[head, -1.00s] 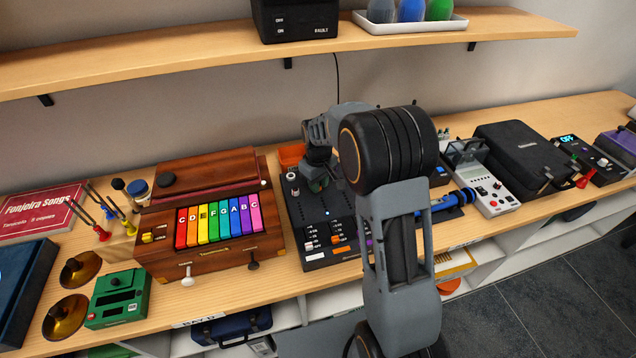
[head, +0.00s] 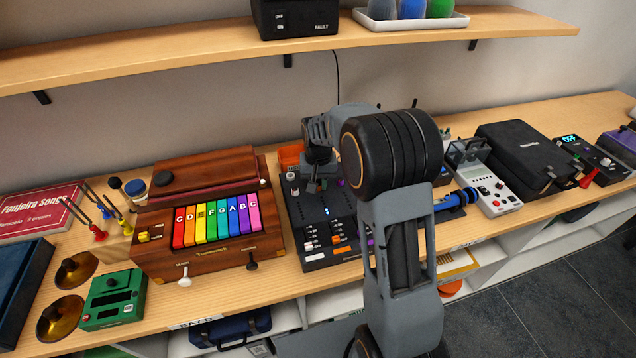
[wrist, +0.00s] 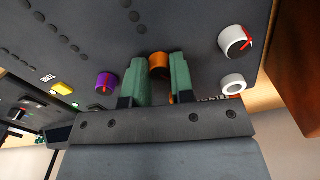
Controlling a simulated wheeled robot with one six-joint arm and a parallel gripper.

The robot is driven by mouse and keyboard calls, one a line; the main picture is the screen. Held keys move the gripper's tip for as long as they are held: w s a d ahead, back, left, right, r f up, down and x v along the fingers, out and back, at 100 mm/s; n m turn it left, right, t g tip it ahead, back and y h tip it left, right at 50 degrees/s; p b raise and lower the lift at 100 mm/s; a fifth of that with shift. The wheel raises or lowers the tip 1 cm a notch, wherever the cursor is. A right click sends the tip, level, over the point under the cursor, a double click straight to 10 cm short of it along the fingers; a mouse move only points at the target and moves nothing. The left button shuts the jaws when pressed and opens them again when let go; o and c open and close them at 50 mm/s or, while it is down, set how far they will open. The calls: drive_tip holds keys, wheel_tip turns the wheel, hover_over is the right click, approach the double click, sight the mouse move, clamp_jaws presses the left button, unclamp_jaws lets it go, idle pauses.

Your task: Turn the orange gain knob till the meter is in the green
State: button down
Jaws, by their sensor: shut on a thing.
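The orange gain knob (wrist: 160,64) is between the two green fingers of my gripper (wrist: 161,75) in the wrist view, and the gripper is shut on it. In the head view my gripper (head: 317,185) reaches down onto the back part of the black mixer (head: 322,259), and the knob is hidden there. A few small blue-white lights (head: 327,211) glow in the middle of the mixer. I cannot make out a green zone on them. The mixer's dark panel (wrist: 195,20) also shows in the wrist view.
A purple knob (wrist: 106,83) and a white knob with a red mark (wrist: 234,41) flank the orange one. A wooden box with coloured keys (head: 205,235) stands left of the mixer. A grey instrument (head: 490,190) stands to the right. A shelf (head: 200,62) hangs above.

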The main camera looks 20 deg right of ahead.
drive_tip(key=shift+m, duration=0.4)
drive_tip(key=c, duration=1)
unclamp_jaws()
wheel_tip(320, 180, up, 14)
drive_tip(key=shift+f+b, duration=0.1)
drive_tip(key=shift+b, duration=0.3)
